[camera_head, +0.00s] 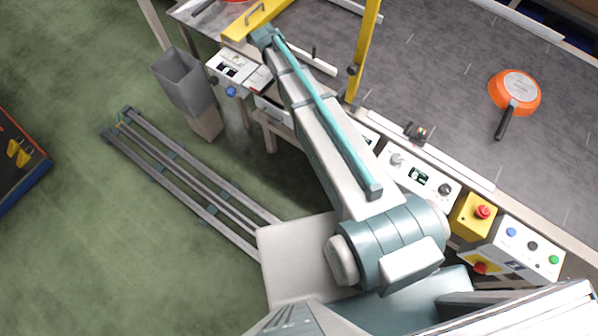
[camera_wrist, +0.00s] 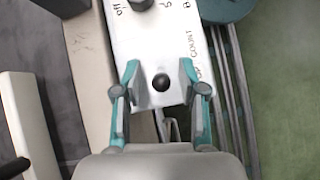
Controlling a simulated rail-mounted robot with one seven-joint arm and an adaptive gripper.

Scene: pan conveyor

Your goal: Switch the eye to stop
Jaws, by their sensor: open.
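In the wrist view, my gripper (camera_wrist: 161,88) is open, with one teal fingertip on each side of a small round black knob (camera_wrist: 161,82). The knob sits near the end of a white control panel (camera_wrist: 148,40). The word "COUNT" is printed beside it, and another word by the right finger is partly hidden. I cannot tell whether the fingers touch the knob or which setting it points to. In the head view my gripper is hidden behind my arm.
A second dark knob (camera_wrist: 141,4) marked "off" is at the panel's far end. In the head view, an orange pan (camera_head: 516,90) lies on the grey conveyor (camera_head: 445,75). A yellow post (camera_head: 364,50), a red stop button (camera_head: 483,211) and a grey bin (camera_head: 184,82) stand around my arm.

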